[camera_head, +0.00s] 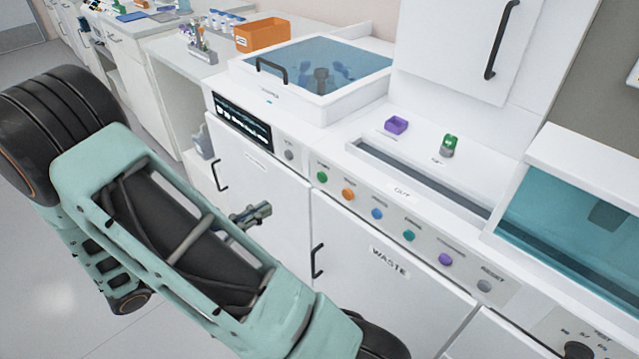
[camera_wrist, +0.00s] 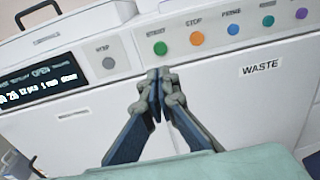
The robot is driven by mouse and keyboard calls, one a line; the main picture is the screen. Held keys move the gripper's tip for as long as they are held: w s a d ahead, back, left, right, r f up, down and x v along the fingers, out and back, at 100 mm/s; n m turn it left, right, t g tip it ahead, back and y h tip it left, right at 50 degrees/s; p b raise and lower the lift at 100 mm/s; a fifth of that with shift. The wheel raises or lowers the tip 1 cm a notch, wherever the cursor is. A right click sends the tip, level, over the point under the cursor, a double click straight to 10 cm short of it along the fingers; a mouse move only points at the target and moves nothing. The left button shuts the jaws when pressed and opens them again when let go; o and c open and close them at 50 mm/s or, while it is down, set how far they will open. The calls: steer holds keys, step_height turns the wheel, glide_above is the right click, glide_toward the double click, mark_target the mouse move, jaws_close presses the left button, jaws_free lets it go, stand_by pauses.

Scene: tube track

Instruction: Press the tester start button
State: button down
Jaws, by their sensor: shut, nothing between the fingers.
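A row of coloured buttons runs along the front panel. The green button (camera_head: 322,177) is at its left end, and in the wrist view the green button (camera_wrist: 159,48) has a label above it that seems to read START. My gripper (camera_head: 258,213) is shut and empty, in front of the white cabinet doors, left of and below the green button in the head view. In the wrist view my gripper (camera_wrist: 160,73) has its fingertips together just below the green button in the picture. The fingertips look apart from the panel; the exact distance cannot be told.
An orange button (camera_head: 348,194) and a blue button (camera_head: 377,213) sit right of the green one. A grey button (camera_head: 289,155) and a dark display (camera_head: 242,122) are to its left. A WASTE door (camera_head: 385,270) and door handles (camera_head: 317,261) lie below. A dark knob (camera_head: 577,350) shows at bottom right.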

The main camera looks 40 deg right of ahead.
mark_target(320, 178)
stand_by(0.3)
steer(key=d, duration=0.4)
steer(key=d+b, duration=0.1)
steer(key=d, duration=0.7)
steer(key=shift+w+d+f, duration=0.25)
steer(key=shift+d+f, duration=0.1)
steer(key=shift+f, duration=0.05)
steer(key=shift+d, duration=0.6)
steer(key=shift+d, duration=0.1)
